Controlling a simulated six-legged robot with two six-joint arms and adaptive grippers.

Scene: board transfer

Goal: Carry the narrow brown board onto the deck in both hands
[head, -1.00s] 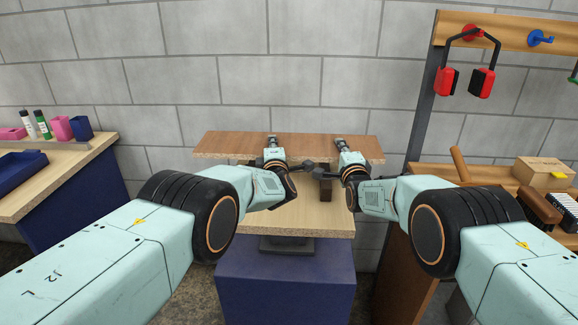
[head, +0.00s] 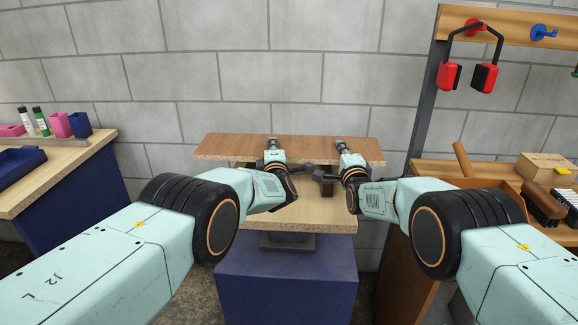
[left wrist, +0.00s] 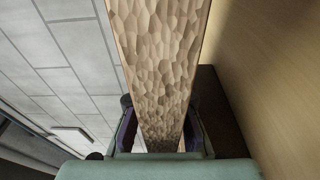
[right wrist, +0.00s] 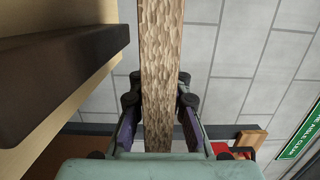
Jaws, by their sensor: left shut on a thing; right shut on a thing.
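The narrow brown board (head: 225,147) spans left to right in the head view, over the far part of a light wood top. My left gripper (head: 272,143) and my right gripper (head: 342,145) are shut on it, on either side of its middle. The left wrist view shows the board's rough face (left wrist: 160,65) running between the left jaws (left wrist: 158,130). The right wrist view shows it (right wrist: 160,65) between the right jaws (right wrist: 159,122). The light wood top (head: 310,218) on a blue base, perhaps the deck, lies below the board. Contact beneath the board is hidden.
A dark block (head: 327,188) stands on the wood top, between my wrists. A side bench (head: 75,158) with cups and bottles is at left. A shelf with a cardboard box (head: 545,168) and brushes is at right, below hanging red earmuffs (head: 448,75). A block wall stands behind.

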